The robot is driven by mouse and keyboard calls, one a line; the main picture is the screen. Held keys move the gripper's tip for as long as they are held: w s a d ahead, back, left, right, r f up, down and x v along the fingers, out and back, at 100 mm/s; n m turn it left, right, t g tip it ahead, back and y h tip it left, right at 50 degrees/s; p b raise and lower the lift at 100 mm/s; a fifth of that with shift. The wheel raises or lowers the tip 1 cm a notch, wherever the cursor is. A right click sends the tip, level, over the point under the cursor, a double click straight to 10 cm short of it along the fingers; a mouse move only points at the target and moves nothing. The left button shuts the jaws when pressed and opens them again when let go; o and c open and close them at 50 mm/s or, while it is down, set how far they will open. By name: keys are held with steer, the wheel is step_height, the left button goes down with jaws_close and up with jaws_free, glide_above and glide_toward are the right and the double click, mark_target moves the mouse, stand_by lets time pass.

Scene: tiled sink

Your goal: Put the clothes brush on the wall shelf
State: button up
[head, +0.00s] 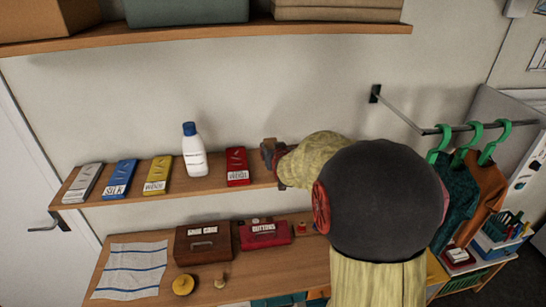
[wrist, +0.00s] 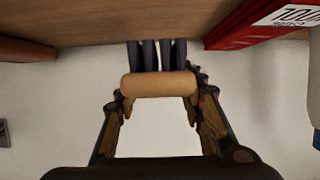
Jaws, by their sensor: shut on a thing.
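The clothes brush, with a pale wooden back (wrist: 158,86) and dark bristles (wrist: 157,54), is between the two fingers of my gripper (wrist: 158,96) in the wrist view. My gripper is shut on it. The bristles point toward the wooden wall shelf (wrist: 80,22) and overlap it; I cannot tell whether they touch. In the head view my gripper (head: 269,152) is at the right part of the wall shelf (head: 215,189), just right of the red box. My arm hides the shelf's right end, and the brush is not clear there.
On the shelf stand a red box (head: 237,167), a white bottle (head: 194,152), and yellow (head: 157,176), blue (head: 119,180) and grey (head: 83,183) boxes. An upper shelf (head: 200,36) overhangs. A rail (head: 405,115) with hangers is at right.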

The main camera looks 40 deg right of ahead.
steer(key=shift+w+d+f, duration=0.35)
steer(key=shift+w+f, duration=0.05)
steer(key=shift+f, duration=0.25)
steer(key=shift+w+f, duration=0.1)
steer(key=shift+f, duration=1.5)
steer(key=shift+f, duration=0.2)
steer(key=o, duration=1.1)
steer(key=shift+o, duration=0.5)
steer(key=shift+r, duration=0.15)
steer(key=shift+r+p, duration=0.15)
steer(key=shift+p, duration=0.15)
steer(key=b+v, duration=0.1)
steer(key=v, duration=1.1)
